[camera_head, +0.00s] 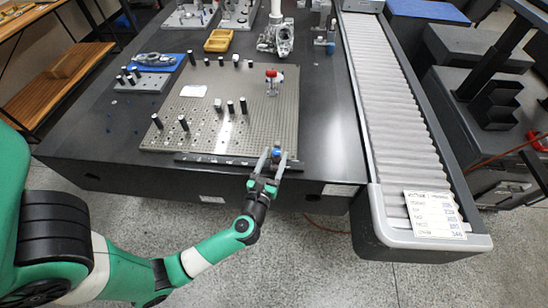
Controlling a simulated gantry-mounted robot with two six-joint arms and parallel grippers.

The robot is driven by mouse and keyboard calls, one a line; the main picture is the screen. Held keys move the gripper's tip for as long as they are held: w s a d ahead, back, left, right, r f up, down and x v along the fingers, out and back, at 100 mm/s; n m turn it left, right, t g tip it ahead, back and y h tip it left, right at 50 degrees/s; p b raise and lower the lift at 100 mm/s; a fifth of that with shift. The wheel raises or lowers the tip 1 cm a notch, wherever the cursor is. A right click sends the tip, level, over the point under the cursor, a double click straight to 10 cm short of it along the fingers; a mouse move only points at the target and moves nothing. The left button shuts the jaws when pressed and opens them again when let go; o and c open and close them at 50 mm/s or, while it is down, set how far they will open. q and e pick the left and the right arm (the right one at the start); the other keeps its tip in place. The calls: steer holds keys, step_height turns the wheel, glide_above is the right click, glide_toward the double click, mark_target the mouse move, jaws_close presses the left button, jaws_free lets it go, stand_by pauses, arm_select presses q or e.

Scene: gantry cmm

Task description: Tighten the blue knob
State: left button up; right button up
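The blue knob (276,152) is at the front edge of the grey perforated plate (200,120), near the plate's front right corner. My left gripper (273,157) reaches up from below to this edge. Its two fingers are spread, one on each side of the knob in the picture. A gap seems to show beside the knob, and I cannot tell whether either finger touches it. The lower part of the knob is hidden by the gripper. My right gripper is not in view.
A red-topped fixture (272,82) with a blue part stands on the plate. Several black pins and small blocks stand around it. A dark bar (215,161) runs along the plate's front edge. A ribbed conveyor (385,90) lies to the right, with a label sheet (434,214) on its end.

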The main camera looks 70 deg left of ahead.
arm_select(q)
jaws_close()
steer(key=shift+s+a+r+m+t+h+p, duration=0.1)
steer(key=shift+s+a+m+t+h+p, duration=0.05)
steer(key=shift+m+t+h+p, duration=0.4)
steer(key=shift+s+a+m+t+h+p, duration=0.1)
steer(key=shift+s+m+t+h+p, duration=0.05)
steer(key=shift+m+t+h+p, duration=0.35)
steer(key=shift+a+m+t+h+p, duration=0.15)
steer(key=shift+m+t+h+p, duration=0.3)
steer(key=shift+m+t+h, duration=0.55)
steer(key=shift+m+h, duration=0.25)
steer(key=shift+h, duration=0.5)
steer(key=shift+o, duration=0.6)
jaws_free()
